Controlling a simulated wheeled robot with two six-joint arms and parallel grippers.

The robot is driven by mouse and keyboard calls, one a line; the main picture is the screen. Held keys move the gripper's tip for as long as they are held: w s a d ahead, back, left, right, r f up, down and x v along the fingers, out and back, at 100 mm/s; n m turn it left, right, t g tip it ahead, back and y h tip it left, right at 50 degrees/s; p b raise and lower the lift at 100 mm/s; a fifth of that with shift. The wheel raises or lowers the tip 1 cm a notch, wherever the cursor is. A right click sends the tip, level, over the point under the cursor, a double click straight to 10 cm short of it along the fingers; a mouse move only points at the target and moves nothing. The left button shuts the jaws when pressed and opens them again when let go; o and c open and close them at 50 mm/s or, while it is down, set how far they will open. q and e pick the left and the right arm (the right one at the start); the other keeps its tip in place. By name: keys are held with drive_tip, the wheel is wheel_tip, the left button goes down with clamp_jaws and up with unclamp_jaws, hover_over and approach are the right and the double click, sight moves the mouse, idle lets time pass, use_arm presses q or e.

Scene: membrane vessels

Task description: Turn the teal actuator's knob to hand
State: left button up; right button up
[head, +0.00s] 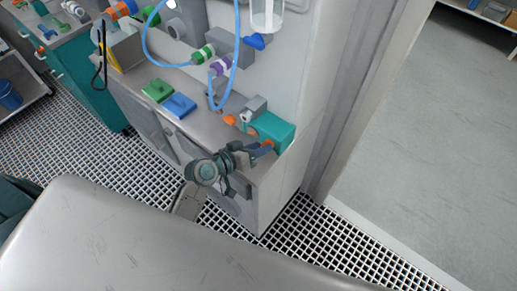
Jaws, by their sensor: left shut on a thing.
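The teal actuator (278,130) is a box mounted near the front right corner of the steel bench, against the pale cabinet wall. An orange knob (267,146) shows on its near side, partly hidden by my gripper. My left gripper (262,151) reaches up to the actuator and its fingers are shut on the orange knob. The knob's pointer and any marking for its positions are too small to read. My right gripper is not in view.
A grey block (256,104) and an orange part (230,120) sit just beside the actuator. A blue block (179,105) and a green block (158,91) lie on the bench (205,125). A blue hose (236,70) loops above. Grated floor surrounds the bench.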

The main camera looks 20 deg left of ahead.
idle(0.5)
use_arm(q)
drive_tip(key=o, duration=1)
drive_tip(key=shift+a, duration=0.1)
drive_tip(key=shift+s+a, duration=0.2)
drive_tip(key=shift+s, duration=0.1)
drive_tip(key=b+v, duration=0.2)
drive_tip(key=v, duration=0.8)
drive_tip(key=shift+w, duration=0.1)
drive_tip(key=shift+c, duration=0.4)
